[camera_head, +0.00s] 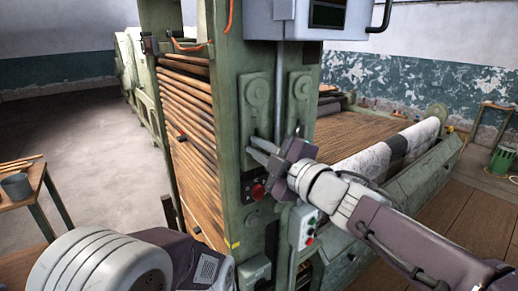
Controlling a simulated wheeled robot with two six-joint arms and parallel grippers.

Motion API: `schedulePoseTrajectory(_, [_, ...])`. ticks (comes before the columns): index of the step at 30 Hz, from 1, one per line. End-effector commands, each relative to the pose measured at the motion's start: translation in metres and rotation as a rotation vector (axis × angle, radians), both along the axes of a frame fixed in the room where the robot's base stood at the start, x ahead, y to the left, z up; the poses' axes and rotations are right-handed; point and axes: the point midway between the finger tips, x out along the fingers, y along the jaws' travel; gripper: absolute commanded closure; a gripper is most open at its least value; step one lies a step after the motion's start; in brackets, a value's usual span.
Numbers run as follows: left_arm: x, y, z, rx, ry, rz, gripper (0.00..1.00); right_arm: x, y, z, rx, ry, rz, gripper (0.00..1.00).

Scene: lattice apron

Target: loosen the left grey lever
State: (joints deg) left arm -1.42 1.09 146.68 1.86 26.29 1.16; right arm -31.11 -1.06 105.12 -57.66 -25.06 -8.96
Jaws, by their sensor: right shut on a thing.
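The left lever (257,95) is a grey-green part with a round hub, on a plate on the front of the green machine post. The similar right lever (302,88) is beside it, across a vertical grey pipe. My right gripper (258,151) reaches in from the lower right. Its fingers are closed at the lower end of the left lever, and the exact contact is too small to see. My left arm shows at the bottom left, but its fingers are out of the picture.
A red button (257,191) sits just below my right gripper. A button box (302,226) hangs at the lower right of the post. A grey control box (310,18) overhangs above. A wooden table (22,203) with a grey pot (16,186) stands at the left.

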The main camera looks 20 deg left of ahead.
Motion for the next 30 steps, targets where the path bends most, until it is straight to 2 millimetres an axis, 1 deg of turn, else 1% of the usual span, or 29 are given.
schedulePoseTrajectory(5, [0.000, 0.000, 0.000, 0.000, 0.000, 0.000, 0.30, 0.001, -0.001, -0.002, -0.002, 0.004, -0.003, 1.00])
schedulePoseTrajectory(6, [0.000, 0.000, 0.000, 0.000, 0.000, 0.000, 0.30, 0.001, -0.001, -0.002, -0.002, 0.004, -0.003, 0.85])
schedulePoseTrajectory(8, [0.000, 0.000, 0.000, 0.000, 0.000, 0.000, 0.30, 0.001, -0.001, -0.002, -0.002, 0.004, -0.003, 0.69])
schedulePoseTrajectory(9, [0.000, 0.000, 0.000, 0.000, 0.000, 0.000, 0.30, 0.001, 0.000, -0.001, -0.002, 0.004, -0.003, 0.66])
schedulePoseTrajectory(17, [0.000, 0.000, 0.000, 0.000, 0.000, 0.000, 0.30, 0.000, -0.001, 0.000, 0.001, 0.002, -0.002, 0.66])
schedulePoseTrajectory(19, [0.000, 0.000, 0.000, 0.000, 0.000, 0.000, 0.30, -0.002, -0.005, 0.000, 0.001, 0.002, -0.002, 0.66])
schedulePoseTrajectory(23, [0.000, 0.000, 0.000, 0.000, 0.000, 0.000, 0.30, -0.018, -0.025, 0.001, 0.001, 0.000, -0.005, 0.66])
schedulePoseTrajectory(27, [0.000, 0.000, 0.003, 0.000, 0.000, 0.000, 0.30, -0.037, -0.050, 0.001, 0.000, 0.000, -0.005, 0.66])
schedulePoseTrajectory(30, [0.000, 0.000, 0.005, 0.000, 0.000, 0.000, 0.30, -0.046, -0.063, 0.001, 0.000, 0.001, -0.005, 0.66])
